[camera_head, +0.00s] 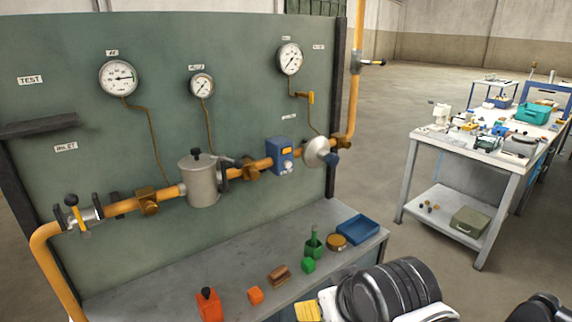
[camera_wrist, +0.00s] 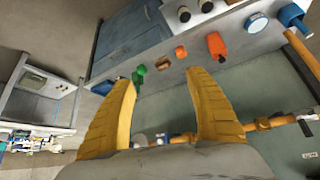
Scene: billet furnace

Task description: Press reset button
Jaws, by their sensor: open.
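A blue box (camera_head: 279,153) with a yellow label and a pale round knob (camera_head: 288,167) sits on the orange pipe of the green panel (camera_head: 240,110) in the head view. No part is readably marked as a reset button, so I cannot tell which part it is. My gripper (camera_wrist: 160,79) is open, with two yellow fingers spread apart and nothing between them in the wrist view. One yellow finger also shows at the bottom edge of the head view (camera_head: 307,311), in front of the bench and apart from the panel.
The bench (camera_head: 240,268) below the panel carries a red bottle (camera_head: 209,304), an orange block (camera_head: 255,295), green items (camera_head: 309,264) and a blue tray (camera_head: 357,229). Gauges (camera_head: 118,78) and valves line the panel. A cluttered table (camera_head: 480,150) stands right, with open floor between.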

